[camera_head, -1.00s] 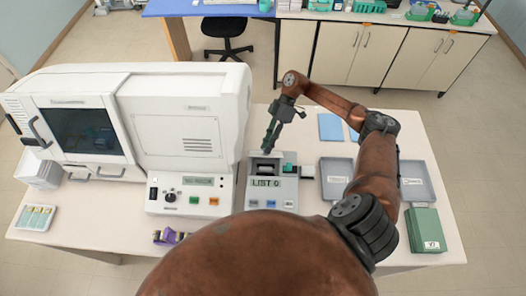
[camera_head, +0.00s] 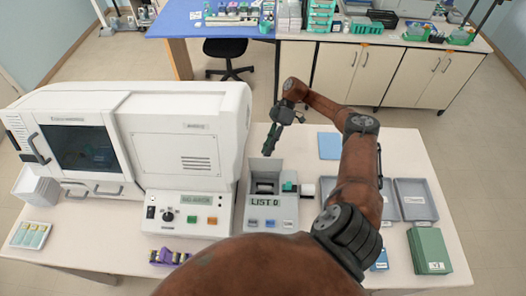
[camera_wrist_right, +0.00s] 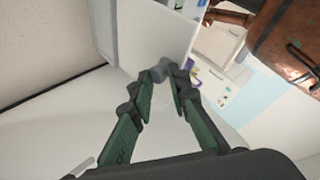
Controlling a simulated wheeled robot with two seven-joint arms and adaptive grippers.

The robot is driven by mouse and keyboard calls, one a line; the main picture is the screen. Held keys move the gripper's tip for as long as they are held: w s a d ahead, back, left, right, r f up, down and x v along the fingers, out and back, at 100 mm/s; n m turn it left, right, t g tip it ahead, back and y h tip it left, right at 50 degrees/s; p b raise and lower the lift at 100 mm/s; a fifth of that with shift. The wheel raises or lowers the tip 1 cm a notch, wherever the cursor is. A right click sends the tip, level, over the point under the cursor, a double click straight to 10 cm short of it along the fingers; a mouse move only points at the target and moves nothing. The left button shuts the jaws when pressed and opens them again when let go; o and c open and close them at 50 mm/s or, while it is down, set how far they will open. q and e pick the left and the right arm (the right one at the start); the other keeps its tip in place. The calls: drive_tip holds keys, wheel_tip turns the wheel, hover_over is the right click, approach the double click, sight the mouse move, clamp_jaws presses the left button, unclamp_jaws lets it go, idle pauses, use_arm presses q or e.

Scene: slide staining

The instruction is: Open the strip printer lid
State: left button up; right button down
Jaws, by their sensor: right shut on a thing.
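The strip printer (camera_head: 284,216) is a grey box right of the big white machine, with a "LIST 0" display on its front. Its lid (camera_head: 264,171) stands raised as a light grey panel at the back of the printer, above a dark opening. My right gripper (camera_head: 270,151) is at the lid's upper edge and shut on it. In the right wrist view, the green fingers of my right gripper (camera_wrist_right: 163,74) close together at the edge of a pale panel; the held part is mostly hidden. My left gripper is not in view.
The white machine (camera_head: 180,140) stands close on the printer's left. A purple rack (camera_head: 168,257) is at the front edge.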

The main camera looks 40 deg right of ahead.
drive_tip(key=shift+s+f, duration=0.25)
drive_tip(key=shift+f, duration=1.05)
drive_tip(key=c, duration=2.3)
unclamp_jaws()
drive_tip(key=o, duration=0.5)
drive_tip(key=shift+w+f, duration=0.1)
drive_tip(key=shift+w, duration=0.25)
drive_tip(key=shift+s, duration=0.15)
drive_tip(key=shift+d, duration=0.1)
drive_tip(key=v, duration=1.2)
drive_tip(key=shift+w+r, duration=0.25)
drive_tip(key=shift+r, duration=0.3)
